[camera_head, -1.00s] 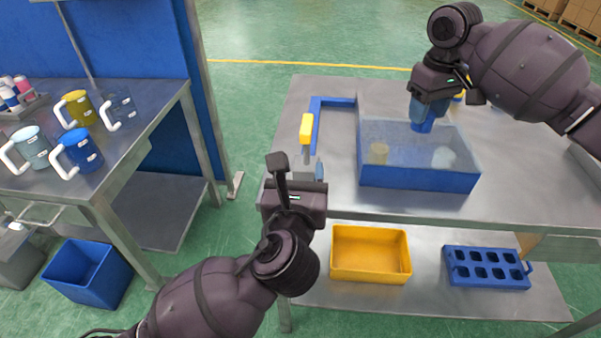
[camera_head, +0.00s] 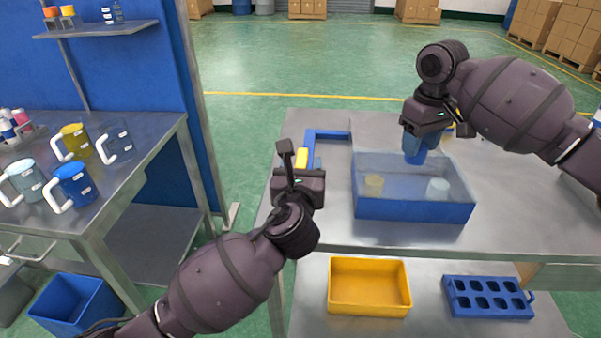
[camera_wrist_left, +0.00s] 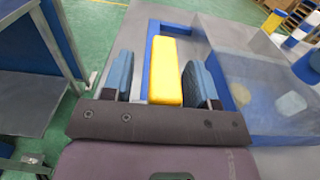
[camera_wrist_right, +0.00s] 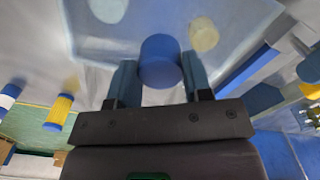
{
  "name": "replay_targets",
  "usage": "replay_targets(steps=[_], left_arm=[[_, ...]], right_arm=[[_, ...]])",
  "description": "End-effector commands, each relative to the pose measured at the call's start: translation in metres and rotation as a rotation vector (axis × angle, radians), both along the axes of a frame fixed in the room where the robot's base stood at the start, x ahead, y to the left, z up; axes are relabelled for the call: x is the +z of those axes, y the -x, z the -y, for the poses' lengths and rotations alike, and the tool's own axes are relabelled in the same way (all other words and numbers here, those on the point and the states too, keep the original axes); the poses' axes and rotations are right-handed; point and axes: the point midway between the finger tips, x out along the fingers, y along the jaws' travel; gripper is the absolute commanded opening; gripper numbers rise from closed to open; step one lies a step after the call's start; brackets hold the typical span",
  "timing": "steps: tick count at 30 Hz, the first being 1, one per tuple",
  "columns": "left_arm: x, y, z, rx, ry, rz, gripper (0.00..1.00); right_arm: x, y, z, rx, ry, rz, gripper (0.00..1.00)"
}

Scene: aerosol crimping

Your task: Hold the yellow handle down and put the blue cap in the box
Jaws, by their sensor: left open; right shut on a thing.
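The yellow handle (camera_head: 301,158) stands at the left of the right-hand table, beside a blue L-shaped frame. My left gripper (camera_wrist_left: 162,62) is open, with one finger on each side of the handle (camera_wrist_left: 166,75) and gaps visible. Its wrist hides the handle's lower part in the head view. My right gripper (camera_wrist_right: 159,78) is shut on the blue cap (camera_wrist_right: 159,60), which also shows in the head view (camera_head: 415,157). It holds the cap over the box (camera_head: 412,209), which has a blue lower wall and clear upper sides. I cannot tell the cap's exact height.
A yellowish piece (camera_head: 374,184) and a white piece (camera_head: 437,188) lie in the box. A yellow tray (camera_head: 370,306) and a blue rack (camera_head: 487,298) are on the lower shelf. A left bench (camera_head: 120,190) carries several mugs. The table right of the box is mostly clear.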

Motion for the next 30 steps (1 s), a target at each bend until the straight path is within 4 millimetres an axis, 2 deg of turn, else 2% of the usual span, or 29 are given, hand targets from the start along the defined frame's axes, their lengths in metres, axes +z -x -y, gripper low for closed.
replay_targets(steps=[7, 18, 30], left_arm=[[0.0001, -0.0008, 0.0, 0.0, 0.0, 0.0, 0.53], [0.0, -0.0006, -0.0001, 0.0, 0.0, 0.0, 0.0], [-0.0081, -0.0007, -0.0003, 0.001, -0.001, -0.002, 0.0]], right_arm=[[0.0, 0.0, -0.0001, 0.0, 0.0, 0.0, 0.24], [0.0, 0.0, -0.0001, 0.0, 0.0, 0.0, 0.24], [-0.0029, -0.0002, 0.0, 0.0, -0.001, -0.003, 0.24]])
